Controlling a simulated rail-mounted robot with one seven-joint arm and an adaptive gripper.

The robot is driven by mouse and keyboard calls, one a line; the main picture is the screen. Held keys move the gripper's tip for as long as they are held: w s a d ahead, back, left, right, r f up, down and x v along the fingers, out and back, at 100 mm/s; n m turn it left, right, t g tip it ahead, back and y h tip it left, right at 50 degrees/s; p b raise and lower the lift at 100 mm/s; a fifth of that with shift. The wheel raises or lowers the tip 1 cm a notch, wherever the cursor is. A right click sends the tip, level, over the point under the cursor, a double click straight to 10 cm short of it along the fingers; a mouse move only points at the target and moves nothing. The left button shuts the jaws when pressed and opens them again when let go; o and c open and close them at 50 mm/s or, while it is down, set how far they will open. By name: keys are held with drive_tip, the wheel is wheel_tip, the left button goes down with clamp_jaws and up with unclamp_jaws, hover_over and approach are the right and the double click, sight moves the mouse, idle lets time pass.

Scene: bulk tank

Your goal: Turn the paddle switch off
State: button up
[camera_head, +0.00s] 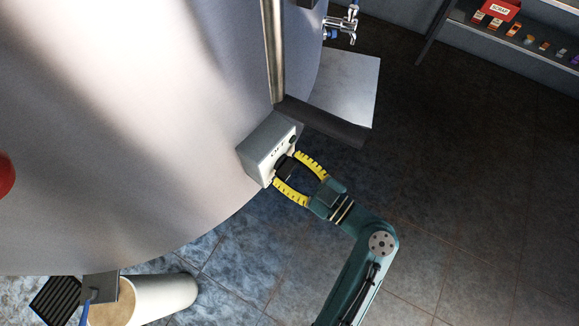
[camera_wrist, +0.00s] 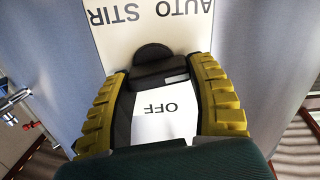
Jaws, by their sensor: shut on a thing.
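The paddle switch is a black part (camera_head: 284,167) on the face of a grey-white box (camera_head: 262,146) on the side of the large metal tank. In the wrist view the black switch (camera_wrist: 155,68) lies below a white panel lettered AUTO STIR (camera_wrist: 150,22). A white OFF label (camera_wrist: 165,118) shows between the fingers. My gripper (camera_head: 286,170) has yellow ridged fingers, one on each side of the switch, and is shut on it. In the wrist view my gripper (camera_wrist: 157,75) frames the switch closely. The exact tilt of the paddle is hard to tell.
The curved metal tank (camera_head: 120,130) fills the left. A vertical pipe (camera_head: 273,50) and a dark ledge (camera_head: 325,122) are close above the box. A metal tap (camera_head: 343,24) and a shelf of small items (camera_head: 520,35) are farther back. The tiled floor at right is clear.

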drive_tip(key=shift+m, duration=0.3)
drive_tip(key=m+p, duration=0.2)
drive_tip(key=m, duration=0.1)
drive_tip(key=shift+w+r+m, duration=0.1)
drive_tip(key=shift+r+m, duration=0.1)
drive_tip(key=shift+m, duration=0.1)
drive_tip(key=m+p, duration=0.3)
drive_tip(key=m, duration=0.2)
drive_tip(key=shift+w+d+p, duration=0.1)
drive_tip(key=shift+d+p, duration=0.05)
drive_tip(key=shift+p, duration=0.2)
drive_tip(key=m+p, duration=0.3)
drive_tip(key=m, duration=0.2)
drive_tip(key=shift+w+d+m, duration=0.1)
drive_tip(key=shift+w+m, duration=0.05)
drive_tip(key=shift+m, duration=0.25)
drive_tip(key=m+p, duration=0.1)
drive_tip(key=m, duration=0.1)
drive_tip(key=m+p, duration=0.2)
drive_tip(key=shift+f+m, duration=0.2)
drive_tip(key=shift+m, duration=0.2)
drive_tip(key=o, duration=1.2)
drive_tip(key=shift+d, duration=0.1)
